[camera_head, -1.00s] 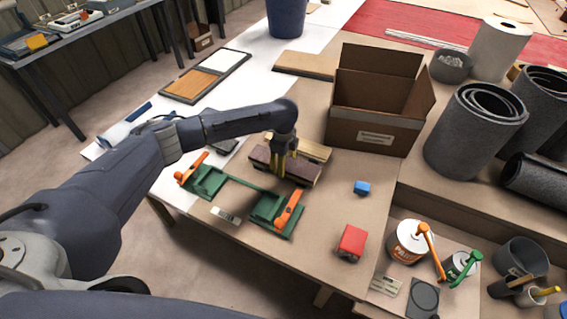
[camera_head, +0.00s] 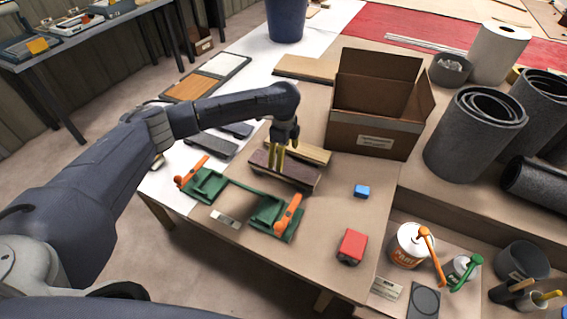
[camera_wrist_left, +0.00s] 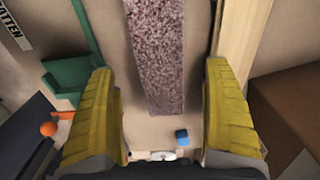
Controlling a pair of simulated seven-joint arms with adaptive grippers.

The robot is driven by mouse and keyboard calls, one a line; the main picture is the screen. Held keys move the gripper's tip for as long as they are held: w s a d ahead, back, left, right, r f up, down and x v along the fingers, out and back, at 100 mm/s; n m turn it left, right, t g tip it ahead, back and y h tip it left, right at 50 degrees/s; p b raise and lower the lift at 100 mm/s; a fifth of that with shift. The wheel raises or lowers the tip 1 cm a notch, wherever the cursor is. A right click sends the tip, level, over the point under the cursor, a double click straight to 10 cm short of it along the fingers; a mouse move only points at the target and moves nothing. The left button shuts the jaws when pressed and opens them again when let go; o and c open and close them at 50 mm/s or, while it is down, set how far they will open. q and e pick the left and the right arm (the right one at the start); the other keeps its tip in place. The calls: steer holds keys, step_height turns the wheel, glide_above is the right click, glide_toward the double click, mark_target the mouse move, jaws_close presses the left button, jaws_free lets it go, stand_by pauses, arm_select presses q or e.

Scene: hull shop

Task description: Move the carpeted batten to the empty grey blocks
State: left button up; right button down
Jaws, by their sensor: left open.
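The carpeted batten (camera_head: 294,175), a mauve-brown bar, lies on the bench behind the green clamp fixture. A bare wood batten (camera_head: 312,154) lies beside it, on its far side. My left gripper (camera_head: 277,163) is open over the carpeted batten. In the left wrist view, its yellow fingers (camera_wrist_left: 163,115) stand on either side of the carpeted batten (camera_wrist_left: 158,50), with a gap on both sides; I cannot tell how far above it they are. Two dark grey blocks (camera_head: 208,146) (camera_head: 238,130) lie on the white sheet at left, with nothing on them. My right gripper is out of view.
The green fixture (camera_head: 240,187) with orange levers stands at the front of the bench. An open cardboard box (camera_head: 375,138) stands close on the right. Carpet rolls (camera_head: 470,140) stand further right.

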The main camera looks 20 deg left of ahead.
arm_select(q)
steer(key=shift+r, duration=2.8)
